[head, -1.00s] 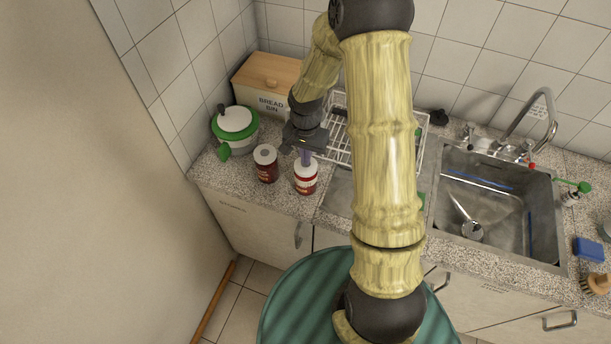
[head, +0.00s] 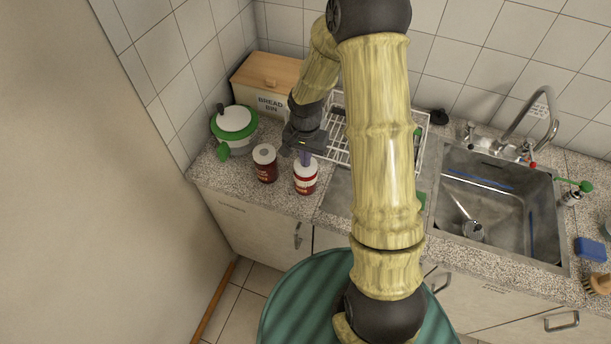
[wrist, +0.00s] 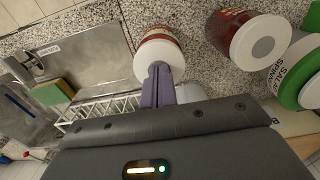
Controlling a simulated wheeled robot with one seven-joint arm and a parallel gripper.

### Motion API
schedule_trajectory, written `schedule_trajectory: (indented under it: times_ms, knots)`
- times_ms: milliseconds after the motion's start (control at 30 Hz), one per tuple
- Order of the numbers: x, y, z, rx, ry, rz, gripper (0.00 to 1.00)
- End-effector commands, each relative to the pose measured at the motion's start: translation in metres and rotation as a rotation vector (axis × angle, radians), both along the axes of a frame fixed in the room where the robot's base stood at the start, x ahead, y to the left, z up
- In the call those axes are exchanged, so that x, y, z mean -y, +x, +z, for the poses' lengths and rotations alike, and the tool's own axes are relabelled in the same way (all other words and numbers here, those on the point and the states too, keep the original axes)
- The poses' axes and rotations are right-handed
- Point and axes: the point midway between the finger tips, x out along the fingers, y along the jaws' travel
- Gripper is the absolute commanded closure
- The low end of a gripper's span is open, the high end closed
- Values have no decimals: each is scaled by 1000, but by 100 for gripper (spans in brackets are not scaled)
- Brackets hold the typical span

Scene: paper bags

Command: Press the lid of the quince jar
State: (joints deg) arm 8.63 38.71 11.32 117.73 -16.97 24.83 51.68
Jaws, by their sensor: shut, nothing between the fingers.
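Two jars with white lids stand upright side by side on the counter. The right jar (head: 306,183) has a red and white side; in the wrist view this jar (wrist: 160,42) is under my fingers. The left jar (head: 265,170) is darker red with a grey disc on its lid; it also shows in the wrist view (wrist: 238,35). I cannot read which label says quince. My gripper (head: 305,160) is shut and empty, pointing down at the right jar's lid. In the wrist view its purple fingertips (wrist: 159,70) overlap the lid's middle; I cannot tell whether they touch it.
A green and white salad spinner (head: 234,122) stands left of the jars, with a bread bin (head: 270,80) behind. A white wire rack (head: 338,155) is close on the right, then the sink (head: 500,200). The counter in front of the jars is clear.

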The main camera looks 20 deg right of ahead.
Motion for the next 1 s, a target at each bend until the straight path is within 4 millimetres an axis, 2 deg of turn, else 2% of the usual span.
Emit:
schedule_trajectory:
  times_ms: [300, 800, 1000]
  knots:
    - [0, -3, -2, -9, -1, 0, 100]
    - [0, -2, 23, -6, 0, 0, 100]
    - [0, -2, 24, -5, 0, 0, 100]
